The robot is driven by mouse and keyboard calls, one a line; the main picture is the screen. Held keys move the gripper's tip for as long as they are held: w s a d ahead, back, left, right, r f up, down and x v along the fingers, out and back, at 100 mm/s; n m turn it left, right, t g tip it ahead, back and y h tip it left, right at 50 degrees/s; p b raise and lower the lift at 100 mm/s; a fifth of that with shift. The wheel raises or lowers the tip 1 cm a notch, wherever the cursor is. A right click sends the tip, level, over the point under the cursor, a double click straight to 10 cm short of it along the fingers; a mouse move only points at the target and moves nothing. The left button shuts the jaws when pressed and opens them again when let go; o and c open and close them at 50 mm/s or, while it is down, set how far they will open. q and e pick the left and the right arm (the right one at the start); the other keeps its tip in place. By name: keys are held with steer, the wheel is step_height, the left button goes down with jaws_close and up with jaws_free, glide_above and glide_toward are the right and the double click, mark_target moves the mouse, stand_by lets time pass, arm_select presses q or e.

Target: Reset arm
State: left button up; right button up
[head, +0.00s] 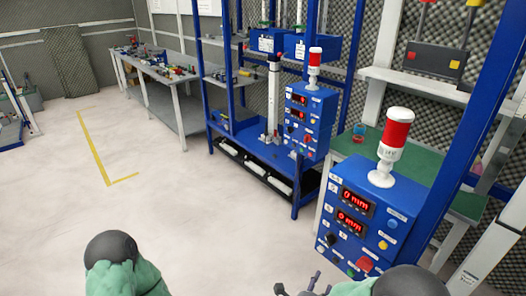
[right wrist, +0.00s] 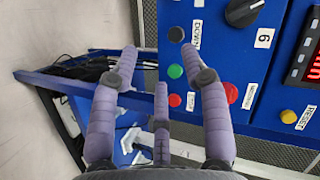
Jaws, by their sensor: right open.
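My right gripper (head: 300,287) shows at the bottom edge of the head view, partly cut off, in front of a blue control box (head: 410,195). In the right wrist view, its purple-grey fingers (right wrist: 158,62) are spread apart with nothing between them. Beyond them is the blue panel (right wrist: 222,72) with a black button (right wrist: 176,34), a green button (right wrist: 175,71), red buttons and a black knob (right wrist: 242,12). I cannot tell whether a finger touches the panel. My left gripper is not in view; only part of my left arm shows at the bottom left.
A red-and-white signal lamp (head: 393,143) stands on the control box. A second blue box (head: 309,115) and a blue frame rack (head: 260,155) stand behind. A cluttered workbench (head: 158,70) is at the back left.

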steer(key=s+a+f+n+g+y+p, duration=0.1)
steer(key=a+f+n+g+y, duration=0.1)
steer(key=f+n+y, duration=0.3)
steer(key=s+a+f+n+g+y+p, duration=0.1)
steer(key=a+f+n+g+p, duration=0.2)
steer(key=f, duration=0.4)
steer(key=s+a+f+n+g+y, duration=0.1)
steer(key=s+f+n+g+y, duration=0.1)
steer(key=s, duration=0.5)
steer(key=s+a+f+n+g+y, duration=0.1)
steer(key=s+f+n+g+y, duration=0.2)
steer(key=s+n, duration=0.3)
steer(key=shift+s+f+n+g+p, duration=0.4)
steer(key=shift+s+f+g, duration=0.35)
steer(key=shift+g, duration=0.15)
